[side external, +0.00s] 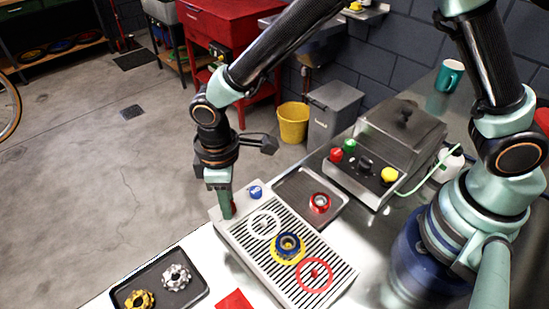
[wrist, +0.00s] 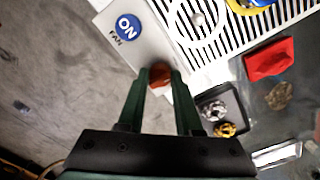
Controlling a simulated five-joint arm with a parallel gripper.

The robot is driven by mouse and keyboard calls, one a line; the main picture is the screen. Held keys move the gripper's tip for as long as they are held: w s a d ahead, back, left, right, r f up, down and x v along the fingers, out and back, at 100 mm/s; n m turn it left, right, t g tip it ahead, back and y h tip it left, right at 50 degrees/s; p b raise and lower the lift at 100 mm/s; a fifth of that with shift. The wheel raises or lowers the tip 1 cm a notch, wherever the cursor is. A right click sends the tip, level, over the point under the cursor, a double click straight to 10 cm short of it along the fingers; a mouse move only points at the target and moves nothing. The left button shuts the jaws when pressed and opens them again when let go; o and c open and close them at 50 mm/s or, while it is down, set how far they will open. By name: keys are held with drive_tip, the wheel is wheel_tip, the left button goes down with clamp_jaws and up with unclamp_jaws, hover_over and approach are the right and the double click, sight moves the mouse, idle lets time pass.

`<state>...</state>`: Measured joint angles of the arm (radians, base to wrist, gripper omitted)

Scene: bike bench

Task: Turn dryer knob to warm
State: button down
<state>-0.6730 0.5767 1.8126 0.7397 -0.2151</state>
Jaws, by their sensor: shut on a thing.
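The dryer is a light grey unit with a slotted top (side external: 243,238), at the front middle in the side view. A small orange-red knob (wrist: 160,76) sits on the same panel beside the button. My gripper (side external: 226,207) points down at the panel's left corner. Its green fingers (wrist: 160,84) are shut on the knob, one on each side. In the side view the fingers mostly hide the knob. Its pointer and any warm mark cannot be made out.
A white ring (side external: 264,225), a blue and yellow part (side external: 288,246) and a red ring (side external: 314,275) lie on the slots. A tray of cogs (side external: 196,291) and a red cloth (side external: 234,301) are in front. A lidded machine (side external: 397,137) stands behind.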

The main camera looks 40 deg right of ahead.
drive_tip(key=m, duration=0.5)
drive_tip(key=shift+s+a, duration=0.15)
drive_tip(key=shift+m+g, duration=0.3)
drive_tip(key=shift+m, duration=1.7)
drive_tip(key=c, duration=0.6)
unclamp_jaws()
drive_tip(key=r, duration=1.2)
drive_tip(key=shift+w+a+r, duration=0.1)
drive_tip(key=shift+w, duration=0.15)
